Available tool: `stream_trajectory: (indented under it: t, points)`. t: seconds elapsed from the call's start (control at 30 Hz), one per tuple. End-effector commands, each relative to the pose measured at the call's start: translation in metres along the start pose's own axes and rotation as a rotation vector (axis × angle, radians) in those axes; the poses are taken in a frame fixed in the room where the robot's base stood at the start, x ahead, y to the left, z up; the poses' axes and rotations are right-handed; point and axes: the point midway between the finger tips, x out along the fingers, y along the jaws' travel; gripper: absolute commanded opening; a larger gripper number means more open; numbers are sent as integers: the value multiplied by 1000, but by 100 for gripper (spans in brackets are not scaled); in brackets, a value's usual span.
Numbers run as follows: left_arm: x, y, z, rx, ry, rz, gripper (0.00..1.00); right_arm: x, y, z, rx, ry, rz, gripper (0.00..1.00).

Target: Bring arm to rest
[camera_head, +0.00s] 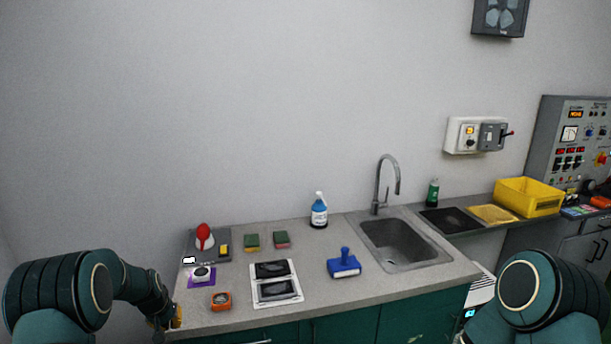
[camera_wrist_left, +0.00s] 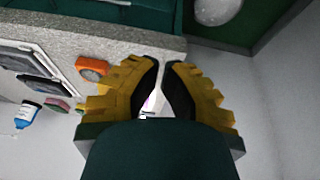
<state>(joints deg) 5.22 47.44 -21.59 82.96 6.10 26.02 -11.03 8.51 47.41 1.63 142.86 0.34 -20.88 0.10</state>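My left arm comes in from the left in the head view. Its yellow gripper (camera_head: 168,318) hangs at the counter's front left corner. In the left wrist view the left gripper (camera_wrist_left: 162,66) shows black pads on yellow fingers, tips close together with a narrow gap and nothing seen between them. An orange item (camera_wrist_left: 92,68) lies on the counter beside the fingers, apart from them. Only the upper part of my right arm shows at the right of the head view; its gripper is out of view.
The grey counter (camera_head: 215,320) holds the orange item (camera_head: 221,301), a tray with two dark panels (camera_head: 275,284), a blue tool (camera_head: 344,264), a spray bottle (camera_head: 319,212) and sponges (camera_head: 252,241). A sink (camera_head: 405,244) and yellow bin (camera_head: 528,197) are further right.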

Motion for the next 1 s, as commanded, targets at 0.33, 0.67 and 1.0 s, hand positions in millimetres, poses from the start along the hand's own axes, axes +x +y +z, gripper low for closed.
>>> stream_trajectory:
  t: [0.33,0.67,1.0]
  points:
    - [85,98,194,-4,-123,133,0,36,13,8,-2,-9,5,47]
    - [68,170,370,15,-220,272,0,63,22,14,-3,-15,9,47]
    - [53,181,403,19,-236,304,0,66,23,14,-4,-16,9,47]
